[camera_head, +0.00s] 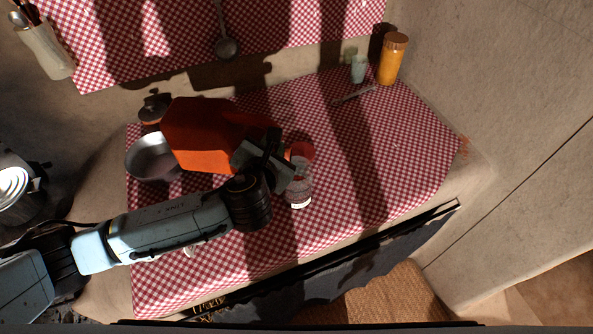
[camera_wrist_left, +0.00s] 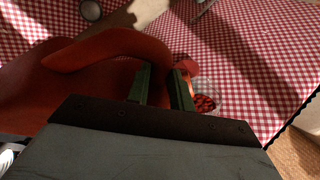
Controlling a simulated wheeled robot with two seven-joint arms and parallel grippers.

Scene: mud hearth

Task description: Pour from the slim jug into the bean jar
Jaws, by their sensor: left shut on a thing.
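My left gripper (camera_head: 270,158) is shut on the handle of an orange-red jug (camera_head: 200,135). The jug is held above the table, tilted on its side, its wide end at the left and its narrower part towards the gripper. In the left wrist view the jug (camera_wrist_left: 95,50) curves around beyond the fingers (camera_wrist_left: 161,88). A clear jar (camera_head: 300,192) stands on the cloth just right of the gripper; the left wrist view shows red beans in it (camera_wrist_left: 206,104). A red round part (camera_head: 301,150) shows beside the jar's top; I cannot tell what it belongs to. The jug's mouth and any stream are hidden.
A metal pan (camera_head: 150,157) and a dark-lidded pot (camera_head: 154,107) stand left of the jug. An orange jar (camera_head: 392,60) and a pale cup (camera_head: 359,69) stand at the back right. The checked cloth (camera_head: 400,150) is clear right of the jar.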

